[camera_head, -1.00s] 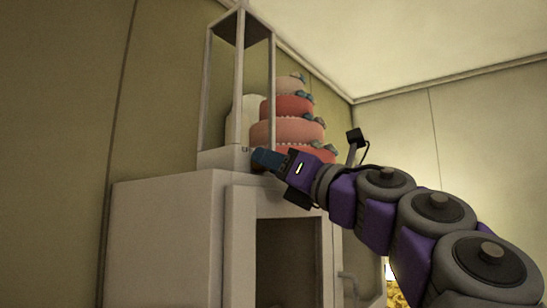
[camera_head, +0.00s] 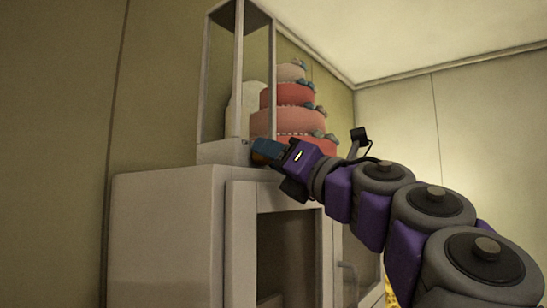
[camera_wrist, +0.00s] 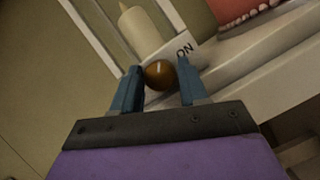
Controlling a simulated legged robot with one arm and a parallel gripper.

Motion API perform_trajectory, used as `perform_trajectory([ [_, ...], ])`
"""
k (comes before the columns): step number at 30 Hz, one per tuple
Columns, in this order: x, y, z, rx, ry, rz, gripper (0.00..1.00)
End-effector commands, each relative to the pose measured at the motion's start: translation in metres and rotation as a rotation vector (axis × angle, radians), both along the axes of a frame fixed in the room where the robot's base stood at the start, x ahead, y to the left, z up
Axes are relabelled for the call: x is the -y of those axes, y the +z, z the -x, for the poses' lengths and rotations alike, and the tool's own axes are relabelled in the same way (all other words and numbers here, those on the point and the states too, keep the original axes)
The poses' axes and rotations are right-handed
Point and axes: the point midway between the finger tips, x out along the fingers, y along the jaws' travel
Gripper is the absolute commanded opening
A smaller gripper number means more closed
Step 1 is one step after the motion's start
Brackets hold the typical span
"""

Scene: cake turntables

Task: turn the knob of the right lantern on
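The lantern (camera_head: 222,152) is a pale, tall open frame on top of a white cabinet. In the wrist view its base face (camera_wrist: 200,54) carries the word "ON" and a round brown knob (camera_wrist: 159,75). A cream candle (camera_wrist: 139,31) stands inside the frame. My gripper (camera_head: 264,151) is at the right side of the lantern's base. In the wrist view my gripper's blue fingers are apart, with the knob between their tips. The left finger is very close to the knob; I cannot tell if it touches. A gap shows at the right finger.
A tiered pink and red cake (camera_head: 296,119) stands just behind my gripper on the cabinet (camera_head: 168,225). The cabinet has an open dark front below and a handle at its right. Walls are behind, with open air at the right.

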Motion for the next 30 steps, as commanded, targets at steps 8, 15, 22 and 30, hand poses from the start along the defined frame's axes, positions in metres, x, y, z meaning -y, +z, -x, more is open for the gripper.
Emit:
perform_trajectory([
  [8,0.0,-0.001,-0.001,-0.001,0.0,0.001,0.62],
  [15,0.001,-0.002,-0.001,-0.003,-0.001,0.002,0.62],
  [22,0.005,-0.004,0.001,-0.004,-0.004,0.002,0.62],
  [30,0.036,-0.024,0.033,-0.004,-0.007,0.001,0.62],
])
